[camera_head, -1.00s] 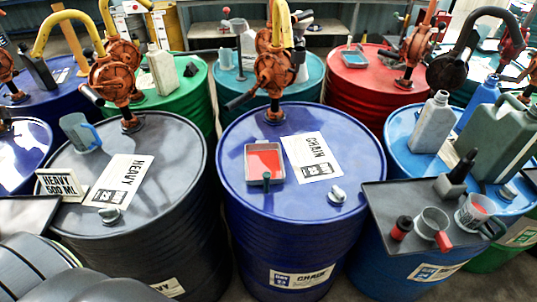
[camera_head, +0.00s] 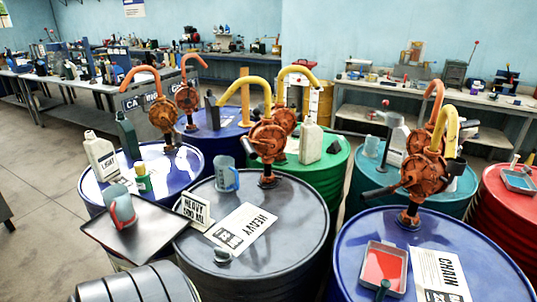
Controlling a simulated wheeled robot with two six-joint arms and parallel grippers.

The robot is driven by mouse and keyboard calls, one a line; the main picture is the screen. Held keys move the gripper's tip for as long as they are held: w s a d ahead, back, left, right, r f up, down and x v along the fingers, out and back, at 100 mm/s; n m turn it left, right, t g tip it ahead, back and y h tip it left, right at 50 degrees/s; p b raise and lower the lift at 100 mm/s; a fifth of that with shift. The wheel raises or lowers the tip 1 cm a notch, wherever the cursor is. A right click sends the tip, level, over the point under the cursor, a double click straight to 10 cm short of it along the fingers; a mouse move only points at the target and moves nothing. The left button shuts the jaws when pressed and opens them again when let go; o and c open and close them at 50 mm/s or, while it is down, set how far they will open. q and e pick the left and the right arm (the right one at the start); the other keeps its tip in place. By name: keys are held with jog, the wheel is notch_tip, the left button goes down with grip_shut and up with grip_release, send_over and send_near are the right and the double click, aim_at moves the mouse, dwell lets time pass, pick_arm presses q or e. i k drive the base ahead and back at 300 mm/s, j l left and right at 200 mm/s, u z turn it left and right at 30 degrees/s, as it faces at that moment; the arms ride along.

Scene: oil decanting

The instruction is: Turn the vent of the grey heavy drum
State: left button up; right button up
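The grey heavy drum (camera_head: 285,235) stands in the lower middle of the head view. Its lid carries a white HEAVY label sheet (camera_head: 241,229) and a small grey vent knob (camera_head: 222,255) near the front edge. A rusty hand pump (camera_head: 268,145) with a yellow spout rises from the back of the lid. A blue measuring jug (camera_head: 226,177) stands on the lid, left of the pump. A HEAVY 500 ML card (camera_head: 195,208) stands at the left rim. Neither gripper is in view.
A dark tray (camera_head: 130,248) with a mug sits left of the grey drum. The blue CHAIN drum (camera_head: 345,240) stands close on the right, with a red-filled tray on top. Another blue drum and a green drum (camera_head: 340,165) stand behind. Open floor lies at far left.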

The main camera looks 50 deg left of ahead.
aim_at(224, 254)
jog(key=u, duration=1.75)
